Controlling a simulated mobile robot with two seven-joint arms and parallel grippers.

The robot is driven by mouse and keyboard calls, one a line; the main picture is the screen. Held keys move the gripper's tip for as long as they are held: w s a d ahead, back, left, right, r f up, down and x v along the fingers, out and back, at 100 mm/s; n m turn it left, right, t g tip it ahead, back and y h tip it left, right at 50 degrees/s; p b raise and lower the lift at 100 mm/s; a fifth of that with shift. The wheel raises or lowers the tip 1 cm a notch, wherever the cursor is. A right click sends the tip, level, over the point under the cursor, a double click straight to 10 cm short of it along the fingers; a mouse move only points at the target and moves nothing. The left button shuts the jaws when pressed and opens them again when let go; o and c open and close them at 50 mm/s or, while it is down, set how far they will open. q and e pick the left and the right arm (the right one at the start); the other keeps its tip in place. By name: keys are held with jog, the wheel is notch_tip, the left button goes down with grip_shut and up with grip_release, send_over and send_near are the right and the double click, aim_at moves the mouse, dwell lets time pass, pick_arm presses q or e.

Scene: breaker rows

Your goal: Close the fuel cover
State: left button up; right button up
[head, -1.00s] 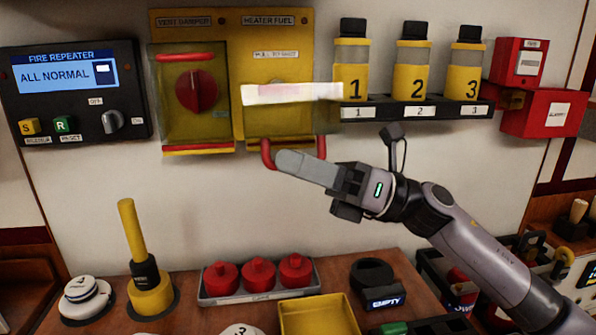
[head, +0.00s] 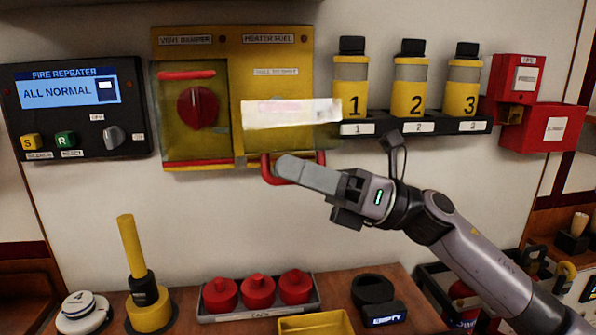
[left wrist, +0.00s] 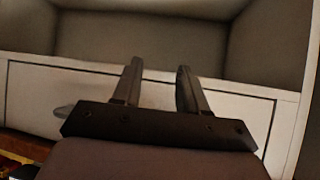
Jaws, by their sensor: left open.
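The yellow heater fuel panel (head: 275,50) is on the wall, right of the vent damper. A pale, glossy strip (head: 290,112) stands in front of its lower part and reaches past its right edge. It seems part of the fuel cover, whose exact angle I cannot tell. A red U-shaped handle (head: 270,172) hangs at the panel's bottom. My right gripper (head: 290,165) is in front of this handle and hides its middle; contact and jaw opening are unclear as the fingers overlap side-on. My left gripper (left wrist: 158,85) is open and empty, and is outside the head view.
The vent damper (head: 195,110) has a red knob behind a clear cover. Bottles stand on a black rack (head: 395,128) close to the panel's right. A fire repeater (head: 75,115) is at left. Red pots in a tray (head: 255,312) are below. In the left wrist view, a pale recess (left wrist: 150,35) lies ahead.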

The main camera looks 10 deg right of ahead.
jog(key=b+v, duration=0.2)
jog(key=v, duration=0.5)
jog(key=shift+d, duration=0.15)
jog(key=b+v, duration=0.7)
jog(key=v, duration=0.1)
dwell(1.1)
